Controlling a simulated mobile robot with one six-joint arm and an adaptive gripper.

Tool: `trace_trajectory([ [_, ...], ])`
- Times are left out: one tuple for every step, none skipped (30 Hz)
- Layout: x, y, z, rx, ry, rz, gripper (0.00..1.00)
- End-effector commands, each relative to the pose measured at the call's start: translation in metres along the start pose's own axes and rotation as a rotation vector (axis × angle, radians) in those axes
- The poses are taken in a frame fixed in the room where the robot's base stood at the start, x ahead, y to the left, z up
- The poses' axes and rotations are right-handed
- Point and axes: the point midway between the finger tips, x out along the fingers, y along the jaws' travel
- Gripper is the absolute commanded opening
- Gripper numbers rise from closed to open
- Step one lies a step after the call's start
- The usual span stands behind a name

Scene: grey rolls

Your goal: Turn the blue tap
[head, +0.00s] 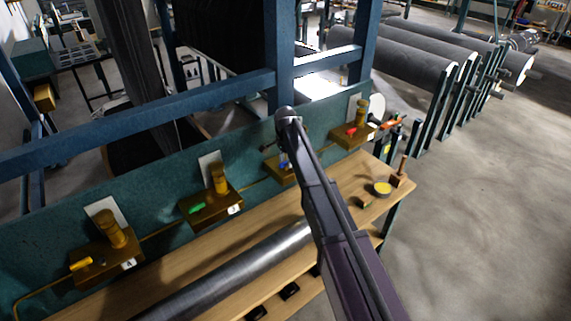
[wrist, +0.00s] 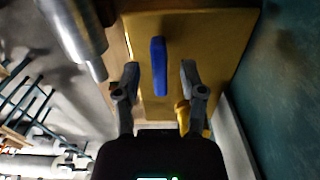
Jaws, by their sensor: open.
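The blue tap's handle (wrist: 159,65) is a flat blue lever on a gold-brown block (wrist: 215,40) in the wrist view. My gripper (wrist: 160,80) is open, one finger on each side of the lever's near end, with a gap on both sides. The picture does not show contact. In the head view only a bit of the blue handle (head: 284,163) shows beside my arm. My arm covers much of that tap, and the fingers are hard to make out there.
Green-handled (head: 196,208), yellow-handled (head: 80,265) and red-handled (head: 352,132) taps line the same teal panel (head: 160,185). A grey roll (head: 235,272) lies along the wooden bench below. A yellow round tin (head: 382,188) and a wooden stamp-like piece (head: 399,178) stand at the bench's right end.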

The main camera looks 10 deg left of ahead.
Motion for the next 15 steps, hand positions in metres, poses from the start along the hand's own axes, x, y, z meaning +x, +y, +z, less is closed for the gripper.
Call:
trace_trajectory([
  [0.0009, 0.0, 0.0, 0.0, 0.0, 0.0, 0.53],
  [0.0009, 0.0, 0.0, 0.0, 0.0, 0.0, 0.53],
  [0.0009, 0.0, 0.0, 0.0, 0.0, 0.0, 0.53],
  [0.0008, 0.0, 0.0, 0.0, 0.0, 0.0, 0.53],
  [0.0007, 0.0, 0.0, 0.0, 0.0, 0.0, 0.53],
  [0.0006, 0.0, 0.0, 0.0, 0.0, 0.0, 0.53],
  [0.0006, 0.0, 0.0, 0.0, 0.0, 0.0, 0.53],
  [0.0006, 0.0, 0.0, 0.0, 0.0, 0.0, 0.53],
  [0.0006, 0.0, 0.0, 0.0, 0.0, 0.0, 0.53],
  [0.0006, 0.0, 0.0, 0.0, 0.0, 0.0, 0.5],
  [0.0006, 0.0, 0.0, 0.0, 0.0, 0.0, 0.41],
  [0.0006, 0.0, 0.0, 0.0, 0.0, 0.0, 0.29],
  [0.0006, 0.0, 0.0, 0.0, 0.0, 0.0, 0.2],
  [0.0006, 0.0, 0.0, 0.0, 0.0, 0.0, 0.11],
  [0.0006, 0.0, 0.0, 0.0, 0.0, 0.0, 0.0],
])
